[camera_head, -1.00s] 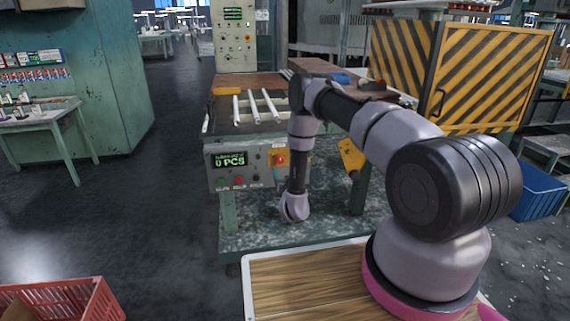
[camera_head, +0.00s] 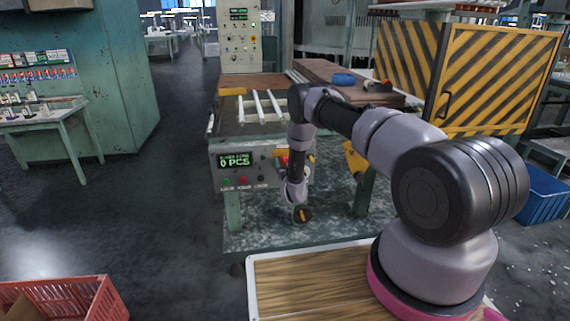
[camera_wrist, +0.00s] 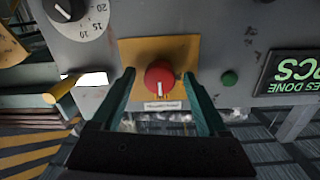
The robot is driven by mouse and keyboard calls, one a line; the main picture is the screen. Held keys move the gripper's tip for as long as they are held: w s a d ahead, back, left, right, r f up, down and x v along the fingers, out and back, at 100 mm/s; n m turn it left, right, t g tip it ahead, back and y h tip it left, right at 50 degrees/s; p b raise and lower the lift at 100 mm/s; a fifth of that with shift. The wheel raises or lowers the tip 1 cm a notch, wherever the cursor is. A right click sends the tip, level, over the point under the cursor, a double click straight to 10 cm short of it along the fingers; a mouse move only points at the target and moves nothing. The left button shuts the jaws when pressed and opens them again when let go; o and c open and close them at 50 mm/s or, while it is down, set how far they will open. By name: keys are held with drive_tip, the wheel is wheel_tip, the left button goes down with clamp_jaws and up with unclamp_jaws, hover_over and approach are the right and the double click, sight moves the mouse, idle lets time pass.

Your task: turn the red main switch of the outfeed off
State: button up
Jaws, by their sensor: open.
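The red main switch (camera_wrist: 160,77) is a round red knob on a yellow plate (camera_wrist: 187,50), with a white pointer line running straight down in the wrist view and a small label below it. My gripper (camera_wrist: 160,71) is open, its two green fingers on either side of the knob. I cannot tell whether they touch it. In the head view, the grey control box (camera_head: 217,176) with the green "0 PCS" display (camera_head: 236,162) is at the front of the outfeed table. There my arm covers most of the switch and hides the gripper.
In the wrist view, a green button (camera_wrist: 229,79) is right of the switch and a black dial (camera_wrist: 66,9) with numbers is upper left. In the head view, white glass tubes (camera_head: 262,107) lie on the outfeed. A yellow-black striped guard (camera_head: 495,85) stands at right.

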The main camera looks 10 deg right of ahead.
clamp_jaws()
drive_tip(key=n, duration=0.8)
drive_tip(key=shift+n, duration=0.4)
drive_tip(key=n, duration=0.9)
drive_tip(key=shift+f, duration=0.15)
drive_tip(key=shift+n, duration=0.3)
